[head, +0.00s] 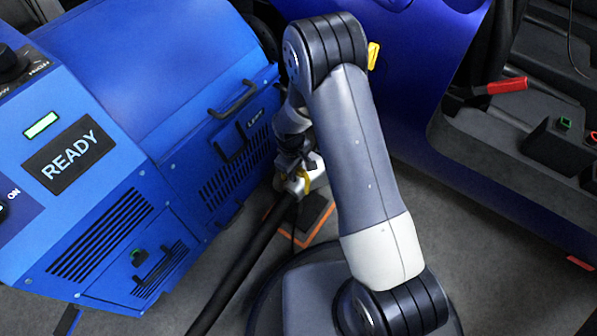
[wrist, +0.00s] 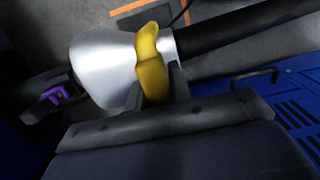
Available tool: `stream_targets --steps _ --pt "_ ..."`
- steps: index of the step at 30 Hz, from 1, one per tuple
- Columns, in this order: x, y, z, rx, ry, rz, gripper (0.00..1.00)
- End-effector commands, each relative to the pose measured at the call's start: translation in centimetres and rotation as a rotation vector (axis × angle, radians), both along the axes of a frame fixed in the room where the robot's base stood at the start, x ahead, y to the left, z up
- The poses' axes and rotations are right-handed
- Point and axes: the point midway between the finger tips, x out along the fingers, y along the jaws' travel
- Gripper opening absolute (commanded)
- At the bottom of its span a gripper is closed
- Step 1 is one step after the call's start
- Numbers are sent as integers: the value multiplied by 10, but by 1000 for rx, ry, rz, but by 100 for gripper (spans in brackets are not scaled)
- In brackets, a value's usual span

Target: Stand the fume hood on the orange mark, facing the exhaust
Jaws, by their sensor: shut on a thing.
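The fume hood is a silver, bell-shaped nozzle (wrist: 100,68) with a yellow grip (wrist: 151,65) and a black hose (wrist: 250,32) running from its narrow end. My gripper (wrist: 163,88) is shut on the yellow grip. In the head view my gripper (head: 299,180) and the hood (head: 316,172) are partly hidden by my arm. The orange mark (head: 308,241) is an orange outline around a dark pad on the floor, just below the hood in the picture. A corner of the mark (wrist: 133,6) shows at the top of the wrist view. I cannot tell whether the hood touches the floor. I cannot make out the exhaust for sure.
A blue cabinet (head: 165,60) with a READY screen stands left, its handles protruding. A blue car body (head: 420,75) is at upper right, beside a dark tray (head: 500,140) with a red-handled tool (head: 507,86). A dark part with a purple piece (wrist: 55,94) lies left of the hood's mouth.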

Motion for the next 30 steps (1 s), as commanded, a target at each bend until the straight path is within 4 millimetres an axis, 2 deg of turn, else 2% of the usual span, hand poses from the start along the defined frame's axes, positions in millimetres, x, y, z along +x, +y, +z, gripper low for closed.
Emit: stream_targets --steps 8,9,16,26,30 --pt "1 0 -2 1 -3 1 0" --pt "0 0 -3 0 0 1 22" --pt "0 0 -2 0 0 1 41" --pt "0 0 3 0 0 1 42" --pt "1 1 26 1 -2 1 42"
